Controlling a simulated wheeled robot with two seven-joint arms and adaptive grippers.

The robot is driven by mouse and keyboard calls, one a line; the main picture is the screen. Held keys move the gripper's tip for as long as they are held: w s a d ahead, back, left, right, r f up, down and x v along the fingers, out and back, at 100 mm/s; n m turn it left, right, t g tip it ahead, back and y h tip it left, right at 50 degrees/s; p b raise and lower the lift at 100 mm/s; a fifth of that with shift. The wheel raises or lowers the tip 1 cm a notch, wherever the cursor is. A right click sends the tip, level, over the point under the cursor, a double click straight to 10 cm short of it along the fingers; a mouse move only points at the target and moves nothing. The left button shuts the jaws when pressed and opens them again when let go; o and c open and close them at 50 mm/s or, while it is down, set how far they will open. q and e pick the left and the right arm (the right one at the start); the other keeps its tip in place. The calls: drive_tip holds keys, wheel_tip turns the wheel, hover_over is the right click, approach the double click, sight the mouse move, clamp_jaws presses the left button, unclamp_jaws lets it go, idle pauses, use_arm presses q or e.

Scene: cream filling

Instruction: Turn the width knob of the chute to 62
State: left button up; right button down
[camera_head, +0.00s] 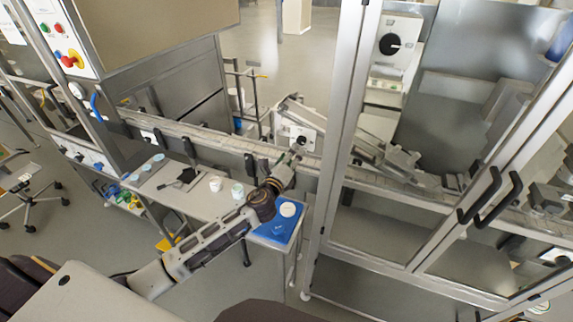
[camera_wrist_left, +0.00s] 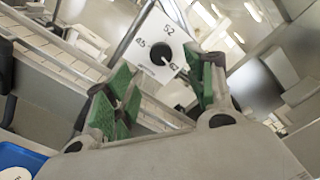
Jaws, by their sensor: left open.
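The width knob (camera_wrist_left: 161,54) is a small black dial on a white plate (camera_wrist_left: 150,30) marked 52, 62 and a third number that looks like 45. Its short white pointer slants down and right, towards the 62 side; its exact reading is unclear. In the head view the knob (camera_head: 302,140) is a dark spot on the white plate, just beyond my gripper. My left gripper (camera_wrist_left: 162,88) is open, its green-padded fingers apart with the knob showing between them, farther out. The fingers appear clear of the knob. In the head view the left gripper (camera_head: 297,150) is small.
A conveyor (camera_head: 225,142) runs across behind the bench. A metal-framed enclosure (camera_head: 345,120) stands right of my arm. Another white panel with a large black dial (camera_head: 389,44) is behind it. A blue tray (camera_head: 262,233) and white cups (camera_head: 237,190) are near my forearm.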

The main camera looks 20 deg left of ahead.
use_arm(q)
drive_tip(key=shift+s, duration=2)
